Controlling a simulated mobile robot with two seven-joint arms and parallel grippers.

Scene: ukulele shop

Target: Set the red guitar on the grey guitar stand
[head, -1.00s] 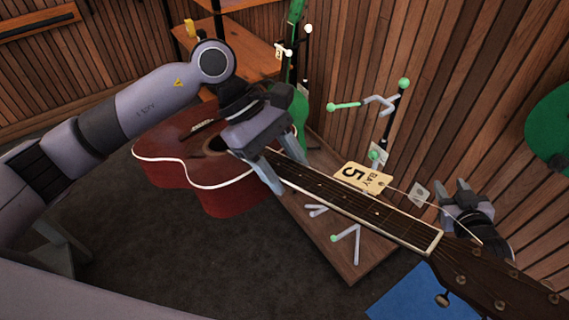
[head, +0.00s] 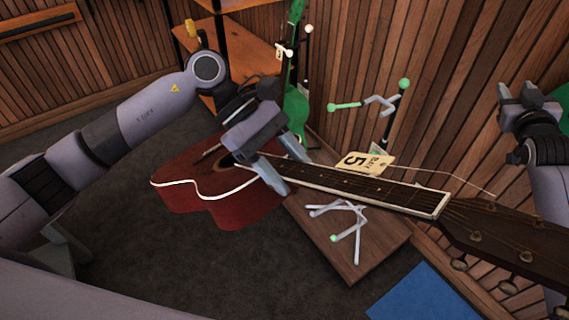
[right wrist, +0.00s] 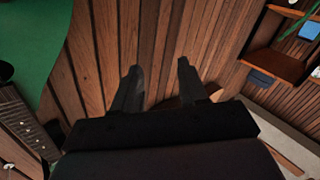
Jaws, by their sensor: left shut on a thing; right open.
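The red guitar (head: 225,205) is tilted, its body left of centre and its headstock (head: 500,232) at the lower right. My left gripper (head: 284,174) is shut on its neck close to the body and holds it up. The grey guitar stand (head: 357,228) has green tips and stands on a low wooden platform. Its upper arms and post show behind the neck; the neck hides its middle. My right gripper (head: 522,92) is open and empty near the right wall. Its fingers show spread in the right wrist view (right wrist: 160,85).
The wooden platform (head: 352,268) meets the slatted wall. A green instrument (head: 295,112) stands behind. A blue mat (head: 425,295) lies in front right. Dark floor (head: 210,275) is clear at front left.

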